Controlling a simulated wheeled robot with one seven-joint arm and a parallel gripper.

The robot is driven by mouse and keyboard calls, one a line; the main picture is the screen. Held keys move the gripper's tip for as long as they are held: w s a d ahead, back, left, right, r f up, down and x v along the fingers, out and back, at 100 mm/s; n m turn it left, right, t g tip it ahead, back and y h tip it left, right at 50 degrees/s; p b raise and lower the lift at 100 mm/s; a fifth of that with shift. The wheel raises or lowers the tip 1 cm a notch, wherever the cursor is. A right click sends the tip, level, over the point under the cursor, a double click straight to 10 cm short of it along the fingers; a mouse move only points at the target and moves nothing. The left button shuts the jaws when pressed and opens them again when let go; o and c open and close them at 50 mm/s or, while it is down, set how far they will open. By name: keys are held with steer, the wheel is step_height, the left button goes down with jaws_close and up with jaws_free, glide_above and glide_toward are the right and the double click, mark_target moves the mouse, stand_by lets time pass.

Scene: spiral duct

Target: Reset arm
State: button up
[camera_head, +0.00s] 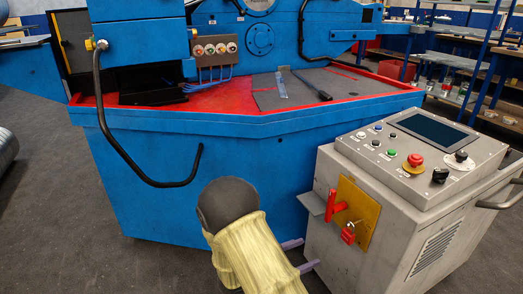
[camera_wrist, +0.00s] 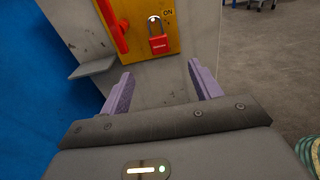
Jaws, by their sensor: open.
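My gripper (camera_head: 301,256) is open and empty, low in front of the left face of the grey control cabinet (camera_head: 395,238). Its two purple fingers stand apart in the wrist view (camera_wrist: 160,75), with nothing between them. Beyond them is a yellow plate (camera_wrist: 140,45) with a red padlock (camera_wrist: 158,45) and a red handle (camera_wrist: 112,22). The letters "ON" show near the padlock's shackle. The fingers appear below the padlock and apart from it. In the head view the padlock (camera_head: 348,233) hangs on the plate (camera_head: 354,212), right of and below the red handle (camera_head: 332,207).
A small grey ledge (camera_wrist: 92,68) juts from the cabinet left of the plate. A large blue machine (camera_head: 250,170) with a red bed stands close behind my arm. A black curved handle (camera_head: 120,150) projects from it. Open floor (camera_wrist: 270,60) lies right of the cabinet in the wrist view.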

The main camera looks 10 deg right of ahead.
steer(key=s+d+r+m+g+y+p, duration=0.1)
steer(key=s+r+m+g+y+p, duration=0.15)
steer(key=s+m+g+y, duration=0.3)
steer(key=s+d+r+m+g+y+p, duration=0.2)
steer(key=s+r+m+g+y, duration=0.15)
steer(key=s+m, duration=0.4)
steer(key=a+r+m+t+y+p, duration=0.2)
steer(key=r+m+y+p, duration=0.1)
steer(key=r+p, duration=1.7)
steer(key=a+r+m+t+y+p, duration=0.2)
steer(key=r+m+p, duration=0.4)
steer(key=r+p, duration=1.5)
step_height(320, 180, up, 5)
steer(key=shift+f+t+y, duration=0.1)
steer(key=shift+t+y, duration=0.7)
steer(key=shift+y, duration=0.4)
steer(key=shift+a+f, duration=0.1)
